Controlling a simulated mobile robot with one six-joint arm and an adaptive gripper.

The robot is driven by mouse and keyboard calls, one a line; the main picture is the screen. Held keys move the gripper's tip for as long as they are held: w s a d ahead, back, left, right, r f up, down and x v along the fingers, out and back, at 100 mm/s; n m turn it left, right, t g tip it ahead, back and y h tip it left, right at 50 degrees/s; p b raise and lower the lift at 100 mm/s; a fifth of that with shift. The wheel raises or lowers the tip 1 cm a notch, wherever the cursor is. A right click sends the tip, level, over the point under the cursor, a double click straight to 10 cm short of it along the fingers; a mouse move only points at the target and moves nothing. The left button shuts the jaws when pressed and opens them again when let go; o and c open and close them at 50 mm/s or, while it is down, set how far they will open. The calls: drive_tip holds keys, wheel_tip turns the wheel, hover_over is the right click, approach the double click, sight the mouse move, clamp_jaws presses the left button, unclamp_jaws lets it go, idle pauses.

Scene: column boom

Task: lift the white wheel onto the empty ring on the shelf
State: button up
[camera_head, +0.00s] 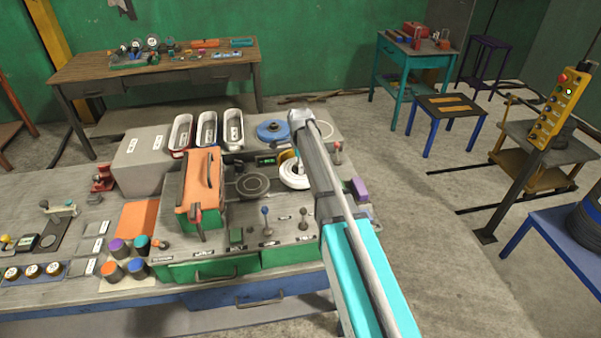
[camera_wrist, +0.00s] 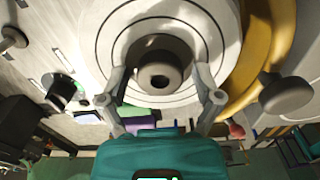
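The white wheel (camera_head: 293,173) stands on the green bench machine in the head view, partly hidden behind my arm. In the wrist view the white wheel (camera_wrist: 100,45) fills the top, with a dark round hub at its middle. My gripper (camera_wrist: 160,82) has its two fingers apart, one on each side of the hub. Gaps show between the fingers and the hub; contact is not visible. In the head view the gripper is hidden by the arm. The raised shelf (camera_head: 322,133) at the back carries a blue wheel (camera_head: 272,130). I cannot make out a ring on it clearly.
Flat dark rings (camera_head: 252,184) lie left of the white wheel. An orange box (camera_head: 199,181) stands farther left, and white trays (camera_head: 206,130) stand behind it. Small levers (camera_head: 265,216) stand at the front. A purple block (camera_head: 359,189) is to the right.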

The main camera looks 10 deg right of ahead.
clamp_jaws()
drive_tip(key=shift+r, duration=0.15)
wheel_tip(320, 180, up, 2)
drive_tip(key=shift+r+p, duration=0.1)
drive_tip(key=shift+p, duration=1.15)
drive_tip(key=s+a+r+p, duration=0.3)
drive_tip(key=s+r+p, duration=0.7)
drive_tip(key=s, duration=0.3)
drive_tip(key=shift+s+a+r+p, duration=0.15)
drive_tip(key=shift+s+r+p, duration=0.1)
drive_tip(key=shift+s+p, duration=0.05)
